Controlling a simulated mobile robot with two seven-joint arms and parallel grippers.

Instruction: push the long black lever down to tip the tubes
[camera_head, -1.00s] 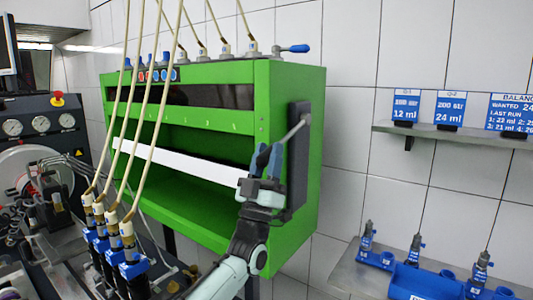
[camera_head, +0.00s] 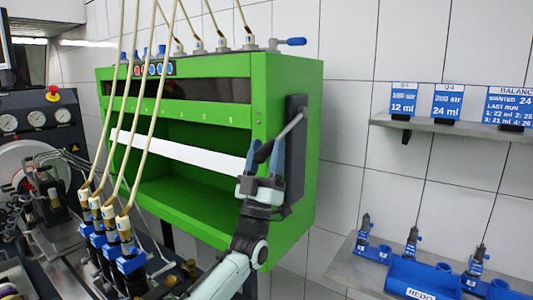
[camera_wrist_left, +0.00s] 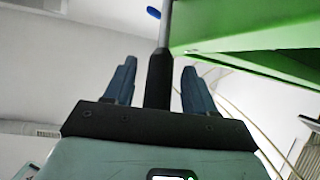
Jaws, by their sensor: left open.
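The long black lever sits on the right side of the green cabinet (camera_head: 285,215). Its grey rod (camera_head: 290,126) slants down and left from the black side plate (camera_head: 298,165). My left gripper (camera_head: 267,156) is at the lever's lower end, with its fingers pointing up. In the left wrist view the lever's black handle (camera_wrist_left: 158,78) stands between the two spread fingers of my left gripper (camera_wrist_left: 158,80), with visible gaps on both sides. The tubes to be tipped cannot be made out behind the white strip (camera_head: 185,152) across the cabinet's front.
Several pale hoses (camera_head: 128,110) run down past the cabinet's left front to blue-collared injectors (camera_head: 130,262). A blue-handled valve (camera_head: 290,42) is on the cabinet top. At right are a shelf with blue signs (camera_head: 448,102) and a lower shelf with a blue holder (camera_head: 425,278).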

